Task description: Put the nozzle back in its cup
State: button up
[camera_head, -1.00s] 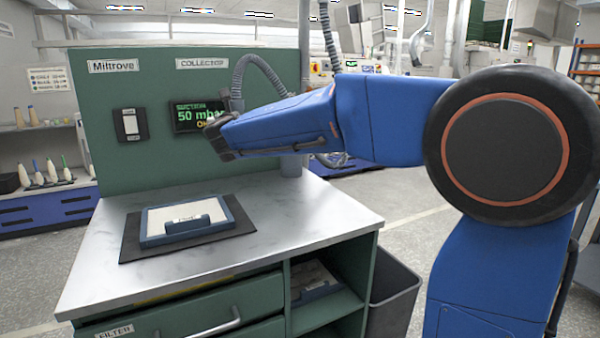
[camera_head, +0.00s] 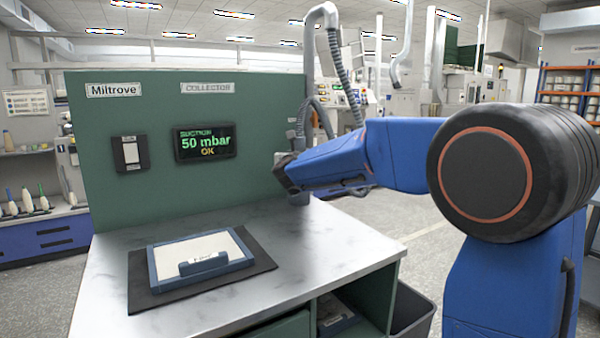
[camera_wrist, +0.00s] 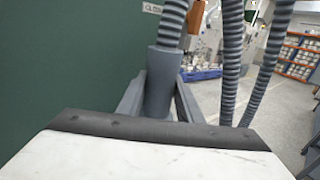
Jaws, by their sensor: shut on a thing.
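My gripper (camera_wrist: 158,98) is shut on the nozzle (camera_wrist: 160,82), a grey upright cylinder between its two fingers in the wrist view. A ribbed grey hose (camera_wrist: 173,22) rises from the nozzle's top. In the head view the dark end of my arm is over the bench's back right, beside the green panel. A grey upright cylinder, seemingly the cup (camera_head: 299,196), stands just below and behind it at the bench edge. The arm hides part of it. The nozzle's lower end is hidden, so I cannot tell whether it is inside the cup.
A blue-framed tray (camera_head: 160,285) lies on a dark mat (camera_head: 137,290) on the worktop. The worktop (camera_head: 330,250) to its right is clear. Hoses hang at right in the wrist view.

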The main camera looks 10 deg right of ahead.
jog(key=shift+f, duration=2.4)
jog(key=o, duration=1.1)
jog(key=v, duration=1.2)
